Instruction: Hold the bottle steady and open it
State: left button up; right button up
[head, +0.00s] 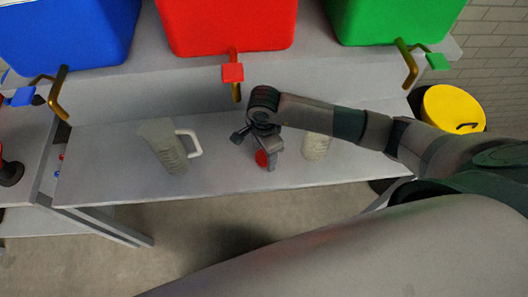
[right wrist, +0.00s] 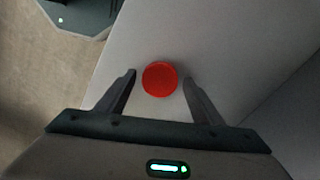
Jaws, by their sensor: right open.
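The bottle shows its round red cap (head: 262,158) in the head view, on the grey bench beneath my right gripper (head: 262,150). In the right wrist view the red cap (right wrist: 160,78) is seen from above, and the body below it is hidden. My right gripper (right wrist: 160,88) is open, pointing down, with one finger on each side of the cap. A gap shows between each finger and the cap. My left gripper is in neither view.
On the grey bench (head: 100,180) a clear measuring jug (head: 165,147) stands to the left and a pale cup-like container (head: 316,146) to the right. Blue (head: 70,30), red (head: 228,22) and green (head: 390,18) tanks with taps stand above. A yellow bin (head: 452,108) is at the right.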

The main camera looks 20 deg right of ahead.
aim_at(264, 156)
jog(key=shift+r, duration=0.3)
notch_tip(264, 156, up, 6)
jog(key=b, duration=0.2)
jog(key=shift+w+f+b, duration=0.1)
jog(key=shift+f+b, duration=0.15)
jog(key=shift+b, duration=0.1)
jog(key=shift+r, duration=0.8)
